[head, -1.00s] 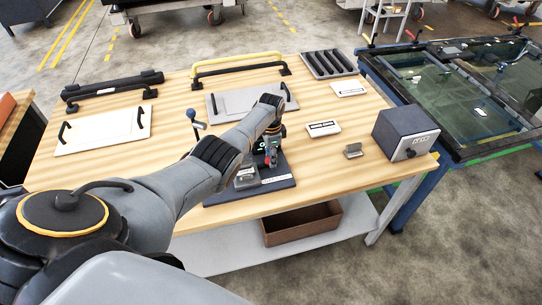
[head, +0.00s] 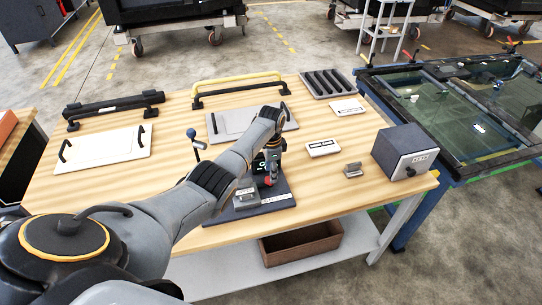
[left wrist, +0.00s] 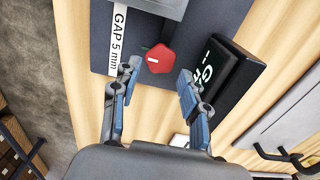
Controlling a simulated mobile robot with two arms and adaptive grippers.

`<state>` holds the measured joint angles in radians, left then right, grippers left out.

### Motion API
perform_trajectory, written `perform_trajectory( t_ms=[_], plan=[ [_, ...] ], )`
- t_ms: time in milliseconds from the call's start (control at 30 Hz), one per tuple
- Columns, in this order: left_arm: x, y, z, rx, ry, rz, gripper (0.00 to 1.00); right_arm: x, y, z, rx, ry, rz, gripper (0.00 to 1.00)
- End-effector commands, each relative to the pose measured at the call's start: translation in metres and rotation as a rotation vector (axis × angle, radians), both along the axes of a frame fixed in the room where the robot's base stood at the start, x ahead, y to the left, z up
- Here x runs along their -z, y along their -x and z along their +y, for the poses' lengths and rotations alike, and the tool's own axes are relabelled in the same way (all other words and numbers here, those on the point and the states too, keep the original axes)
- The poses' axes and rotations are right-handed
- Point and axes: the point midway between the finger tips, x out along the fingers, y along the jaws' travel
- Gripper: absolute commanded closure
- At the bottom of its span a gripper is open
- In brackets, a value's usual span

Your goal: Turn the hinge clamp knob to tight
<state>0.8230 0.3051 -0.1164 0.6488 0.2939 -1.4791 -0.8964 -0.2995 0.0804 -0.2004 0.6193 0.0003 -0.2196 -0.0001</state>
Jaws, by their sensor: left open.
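The red clamp knob (left wrist: 159,58), with a white mark on it, sits on a dark base plate (left wrist: 147,89) labelled "GAP 5 mm". In the head view the knob (head: 269,181) shows small, just below the left gripper (head: 270,163). In the left wrist view the left gripper (left wrist: 158,84) is open, its two blue-grey fingertips apart on either side of and just short of the knob. Nothing is between them. A black display box (left wrist: 218,70) with lit characters stands right of the knob. A grey block (head: 246,195) stands on the plate. The right gripper is not in view.
A dark box (head: 404,151), a small grey bracket (head: 352,169) and a white label block (head: 323,148) are to the right. Panels with handles (head: 105,147) lie behind. The wooden table (head: 335,190) is clear at front right.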

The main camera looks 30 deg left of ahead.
Motion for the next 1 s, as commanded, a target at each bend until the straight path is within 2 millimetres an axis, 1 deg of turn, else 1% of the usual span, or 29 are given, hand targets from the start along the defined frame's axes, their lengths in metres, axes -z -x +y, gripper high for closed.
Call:
perform_trajectory(
  t_ms=[100, 200, 300, 400, 500, 600, 1000],
  plan=[
    [-0.028, -0.001, 0.001, 0.001, -0.003, -0.006, 0.55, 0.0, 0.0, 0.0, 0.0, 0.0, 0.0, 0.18],
    [-0.05, -0.001, 0.001, 0.001, -0.002, -0.004, 0.55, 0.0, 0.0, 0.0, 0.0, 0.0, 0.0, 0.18],
    [-0.068, -0.001, 0.001, 0.001, -0.002, -0.003, 0.55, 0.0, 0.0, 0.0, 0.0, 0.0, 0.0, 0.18],
    [-0.082, -0.001, 0.001, 0.001, -0.002, -0.003, 0.55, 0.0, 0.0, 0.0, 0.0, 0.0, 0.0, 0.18],
    [-0.09, -0.001, 0.001, 0.001, -0.001, -0.002, 0.55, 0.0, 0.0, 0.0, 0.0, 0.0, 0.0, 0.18],
    [-0.093, 0.0, 0.001, 0.0, -0.001, -0.001, 0.55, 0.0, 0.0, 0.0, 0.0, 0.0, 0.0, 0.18],
    [-0.093, 0.0, 0.001, 0.001, -0.001, -0.001, 0.55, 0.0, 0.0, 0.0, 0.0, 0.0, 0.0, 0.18]
  ],
)
